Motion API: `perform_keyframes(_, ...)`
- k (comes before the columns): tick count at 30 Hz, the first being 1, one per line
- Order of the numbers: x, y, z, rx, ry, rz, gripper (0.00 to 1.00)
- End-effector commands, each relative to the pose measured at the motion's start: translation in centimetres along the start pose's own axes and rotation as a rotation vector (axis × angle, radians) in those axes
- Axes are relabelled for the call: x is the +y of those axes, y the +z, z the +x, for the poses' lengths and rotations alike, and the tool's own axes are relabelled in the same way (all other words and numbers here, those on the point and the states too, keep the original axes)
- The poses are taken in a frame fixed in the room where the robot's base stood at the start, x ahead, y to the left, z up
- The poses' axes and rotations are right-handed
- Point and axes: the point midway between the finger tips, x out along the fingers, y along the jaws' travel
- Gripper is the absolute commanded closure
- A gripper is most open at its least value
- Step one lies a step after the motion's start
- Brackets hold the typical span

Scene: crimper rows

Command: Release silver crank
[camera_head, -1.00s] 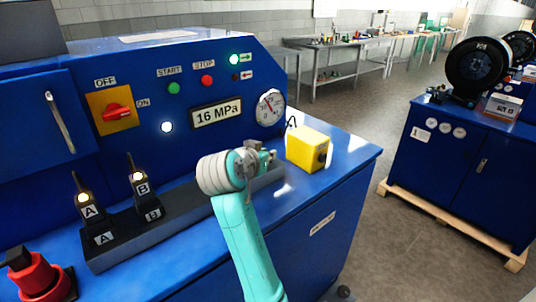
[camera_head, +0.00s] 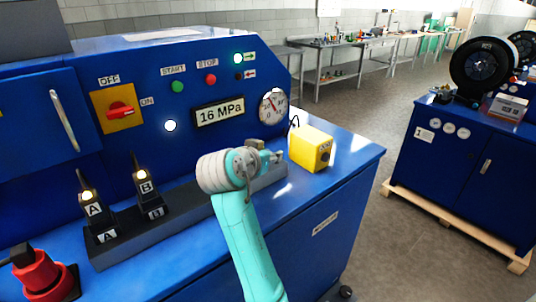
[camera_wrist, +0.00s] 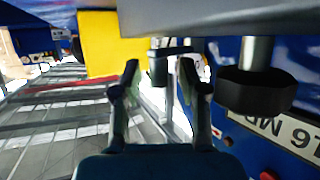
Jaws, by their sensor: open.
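My gripper (camera_head: 268,158) is low over the right end of the blue machine's top, left of the yellow box (camera_head: 312,148). In the wrist view my gripper (camera_wrist: 158,74) has its two dark fingers apart. A small dark upright cylinder with a thin sideways arm, likely part of the silver crank (camera_wrist: 159,66), shows between the fingertips. There is a visible gap on each side of it, though I cannot tell whether anything touches. In the head view my gripper and wrist hide the crank, so its full shape and angle are unclear.
The yellow box also fills the upper left of the wrist view (camera_wrist: 98,45). A black round knob on a silver stem (camera_wrist: 255,90) hangs close to the right finger. The gauge (camera_head: 273,106) and pressure display (camera_head: 219,112) are behind. Two black handsets (camera_head: 147,192) stand left.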

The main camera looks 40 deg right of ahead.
Motion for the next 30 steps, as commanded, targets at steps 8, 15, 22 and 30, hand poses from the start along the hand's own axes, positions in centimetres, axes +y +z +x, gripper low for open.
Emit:
perform_keyframes(8, -0.1, 0.0, -3.8, 0.002, -0.004, 0.000, 0.57)
perform_keyframes(15, -0.2, 0.0, -8.6, 0.002, -0.005, 0.001, 0.57)
perform_keyframes(22, -0.1, 0.0, -11.3, 0.000, -0.003, 0.000, 0.57)
perform_keyframes(30, 0.0, 0.0, -11.9, 0.000, -0.001, 0.000, 0.57)
